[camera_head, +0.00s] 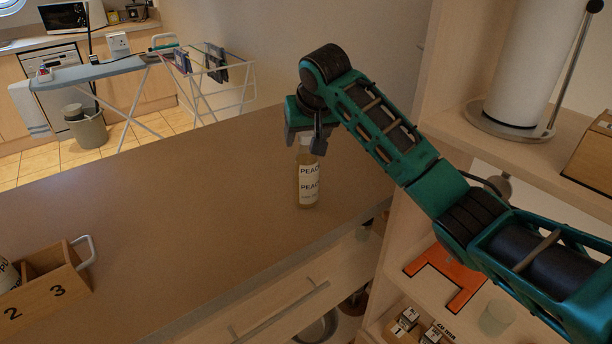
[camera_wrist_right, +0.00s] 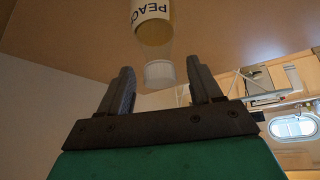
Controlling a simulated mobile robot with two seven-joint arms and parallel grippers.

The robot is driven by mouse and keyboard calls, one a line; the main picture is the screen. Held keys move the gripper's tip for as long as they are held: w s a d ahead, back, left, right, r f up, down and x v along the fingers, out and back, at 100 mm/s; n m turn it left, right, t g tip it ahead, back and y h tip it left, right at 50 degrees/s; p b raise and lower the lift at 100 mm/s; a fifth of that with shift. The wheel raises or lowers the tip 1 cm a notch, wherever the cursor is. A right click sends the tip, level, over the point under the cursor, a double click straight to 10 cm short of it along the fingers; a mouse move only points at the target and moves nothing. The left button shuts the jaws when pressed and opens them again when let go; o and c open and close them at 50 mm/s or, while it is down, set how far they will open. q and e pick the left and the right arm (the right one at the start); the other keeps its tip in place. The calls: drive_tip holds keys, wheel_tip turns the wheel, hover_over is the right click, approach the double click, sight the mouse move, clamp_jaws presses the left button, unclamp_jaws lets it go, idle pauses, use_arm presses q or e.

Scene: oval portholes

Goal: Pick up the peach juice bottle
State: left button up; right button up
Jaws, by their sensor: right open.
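The peach juice bottle (camera_head: 308,184) stands upright on the brown countertop (camera_head: 180,215), close to its front right edge. It has a white label reading PEACH and a pale cap. My right gripper (camera_head: 305,140) is above the bottle, around the level of its cap, with fingers pointing down. In the right wrist view the bottle (camera_wrist_right: 153,28) shows with its white cap (camera_wrist_right: 159,72) ahead of and between the two spread fingers of my right gripper (camera_wrist_right: 162,88). The fingers are open, and I see no clear contact. My left gripper is not in view.
A wooden box numbered 2 and 3 (camera_head: 48,284) sits at the counter's left. Shelves at the right hold a paper towel roll (camera_head: 520,60) and an orange piece (camera_head: 446,280). Drawers lie below the counter's front edge. The countertop left of the bottle is clear.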

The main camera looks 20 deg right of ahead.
drive_tip(key=shift+w+f, duration=0.3)
drive_tip(key=shift+f, duration=0.15)
clamp_jaws()
idle(0.3)
drive_tip(key=shift+r, duration=0.1)
